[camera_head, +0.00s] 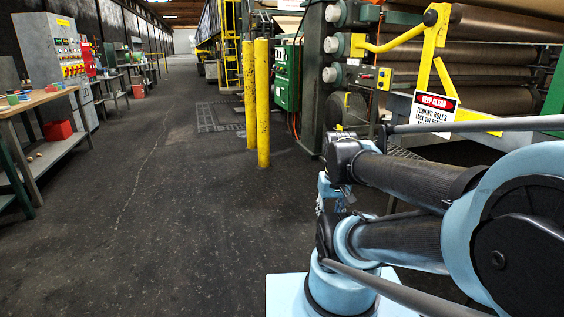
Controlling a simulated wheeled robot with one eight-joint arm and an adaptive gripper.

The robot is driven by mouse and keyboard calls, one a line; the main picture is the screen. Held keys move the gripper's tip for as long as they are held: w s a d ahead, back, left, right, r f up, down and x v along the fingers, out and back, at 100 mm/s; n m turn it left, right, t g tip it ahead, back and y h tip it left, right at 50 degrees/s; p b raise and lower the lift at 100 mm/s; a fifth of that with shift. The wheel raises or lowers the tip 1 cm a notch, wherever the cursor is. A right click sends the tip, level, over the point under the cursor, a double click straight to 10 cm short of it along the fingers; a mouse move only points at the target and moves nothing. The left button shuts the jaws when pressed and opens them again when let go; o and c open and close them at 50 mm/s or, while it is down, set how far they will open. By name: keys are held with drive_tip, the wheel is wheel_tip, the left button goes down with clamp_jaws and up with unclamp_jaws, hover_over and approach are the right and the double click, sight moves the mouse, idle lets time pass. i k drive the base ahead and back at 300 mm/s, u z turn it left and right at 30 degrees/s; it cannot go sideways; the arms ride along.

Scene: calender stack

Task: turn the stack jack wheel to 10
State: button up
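The calender stack (455,60) stands at the right, with large brown rolls one above another. A dark round wheel-like part (350,108) shows low on its near frame, beside the grey upright. I cannot tell whether it is the stack jack wheel, and no scale or number on it is readable. My arm is folded at the lower right. The light-blue end of my arm (329,192) hangs near its dark wrist joint, apart from the stack. Its fingers are too small and covered to make out, and I see nothing held.
A yellow guard rail (397,35) and a red-and-white warning sign (435,108) stand before the rolls. Two yellow posts (262,105) rise left of the green box (287,77). Benches (45,95) and a grey control cabinet (55,60) line the left. The middle floor is clear.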

sight(347, 73)
drive_tip(key=i, duration=2.25)
drive_tip(key=z, duration=0.5)
drive_tip(key=i, duration=1.45)
drive_tip(key=z, duration=0.2)
